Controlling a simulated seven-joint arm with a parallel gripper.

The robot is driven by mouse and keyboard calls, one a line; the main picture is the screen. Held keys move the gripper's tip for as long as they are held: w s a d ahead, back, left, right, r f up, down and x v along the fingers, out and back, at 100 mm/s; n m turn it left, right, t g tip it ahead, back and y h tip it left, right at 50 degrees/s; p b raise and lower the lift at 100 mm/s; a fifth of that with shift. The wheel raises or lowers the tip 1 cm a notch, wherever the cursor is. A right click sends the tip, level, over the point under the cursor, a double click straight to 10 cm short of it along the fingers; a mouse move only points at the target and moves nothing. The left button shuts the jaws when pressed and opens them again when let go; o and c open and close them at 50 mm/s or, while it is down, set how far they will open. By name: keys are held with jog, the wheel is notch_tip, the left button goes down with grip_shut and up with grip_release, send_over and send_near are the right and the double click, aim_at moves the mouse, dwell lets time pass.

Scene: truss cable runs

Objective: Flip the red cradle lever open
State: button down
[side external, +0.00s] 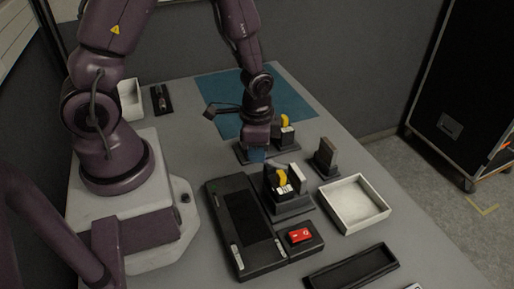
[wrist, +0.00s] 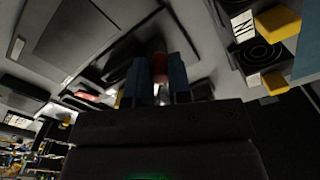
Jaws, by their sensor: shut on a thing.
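My gripper (side external: 257,155) points down over the table in the side view, at the dark base (side external: 240,153) of a cradle. In the wrist view its two blue fingers (wrist: 159,82) are closed on the red lever (wrist: 158,68), whose rounded red end shows between them. In the side view the gripper hides the red lever and most of its cradle, so I cannot tell its angle there.
A black case (side external: 222,222), a red switch (side external: 300,236) and a white tray (side external: 382,211) are nearer the front. The blue mat (side external: 212,92) is mostly clear.

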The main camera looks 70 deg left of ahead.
jog(key=n, duration=0.3)
jog(key=shift+s+d, duration=0.25)
jog(key=shift+d, duration=0.15)
jog(key=shift+s+d+n, duration=0.1)
jog(key=shift+d+n, duration=0.15)
jog(key=shift+n, duration=0.7)
jog(key=shift+s+d+n, duration=0.1)
jog(key=shift+d+n, duration=0.1)
jog(key=shift+n, duration=0.75)
jog(key=c, duration=1.1)
grip_release()
jog(key=shift+o, duration=0.2)
jog(key=shift+r, duration=0.1)
